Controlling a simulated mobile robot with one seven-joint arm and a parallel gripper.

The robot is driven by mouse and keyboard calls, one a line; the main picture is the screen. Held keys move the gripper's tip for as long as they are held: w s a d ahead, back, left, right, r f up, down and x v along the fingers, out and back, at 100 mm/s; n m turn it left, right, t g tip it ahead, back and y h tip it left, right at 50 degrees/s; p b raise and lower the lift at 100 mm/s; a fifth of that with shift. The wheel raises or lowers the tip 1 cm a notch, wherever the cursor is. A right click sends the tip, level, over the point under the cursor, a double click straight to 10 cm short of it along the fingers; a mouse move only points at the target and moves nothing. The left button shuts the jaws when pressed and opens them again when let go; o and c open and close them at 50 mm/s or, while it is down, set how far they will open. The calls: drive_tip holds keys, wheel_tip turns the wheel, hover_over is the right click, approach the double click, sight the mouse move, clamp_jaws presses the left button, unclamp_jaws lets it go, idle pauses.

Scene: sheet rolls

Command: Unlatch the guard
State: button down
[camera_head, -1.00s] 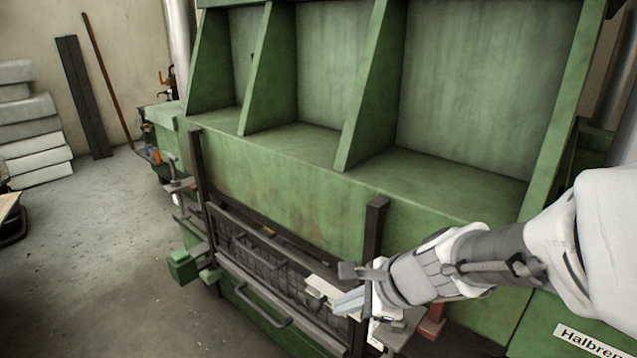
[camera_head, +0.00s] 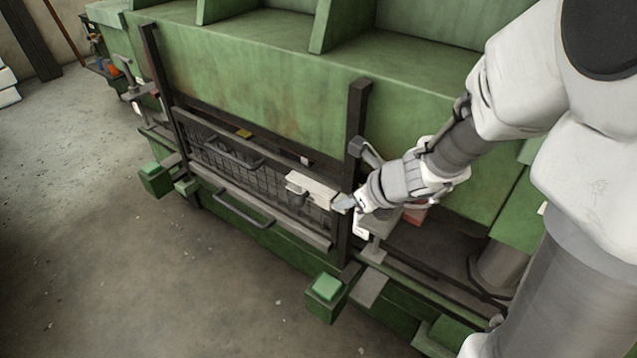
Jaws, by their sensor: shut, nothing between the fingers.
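The guard (camera_head: 234,162) is a dark mesh panel across the front of the green machine, between two dark upright posts, with a dark bar handle (camera_head: 232,153) on it. A pale metal latch block (camera_head: 312,186) sits at the guard's right end, beside the right post (camera_head: 356,130). My gripper (camera_head: 343,204) is shut and empty, its fingertips at the right end of the latch block. I cannot tell whether they touch it. My wrist hides part of the area right of the post.
The green machine (camera_head: 250,85) fills the back. Green button boxes stand low in front, one at right (camera_head: 325,290) and one at left (camera_head: 154,178). The concrete floor (camera_head: 120,270) at left is clear.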

sight(296, 199)
drive_tip(key=w+a+r+b+x, duration=0.1)
drive_tip(key=b+x, duration=0.3)
drive_tip(key=x, duration=0.9)
drive_tip(key=shift+w+r+b, duration=0.3)
drive_tip(key=shift+r+b, duration=0.05)
drive_tip(key=shift+r, duration=0.05)
drive_tip(key=shift+a, duration=0.15)
drive_tip(key=shift+w+a+p, duration=0.2)
drive_tip(key=shift+w+a, duration=0.5)
drive_tip(key=shift+a, duration=0.2)
drive_tip(key=shift+w+a+p, duration=0.2)
drive_tip(key=shift+w+a, duration=0.5)
drive_tip(key=shift+a, duration=0.15)
drive_tip(key=shift+r, duration=0.1)
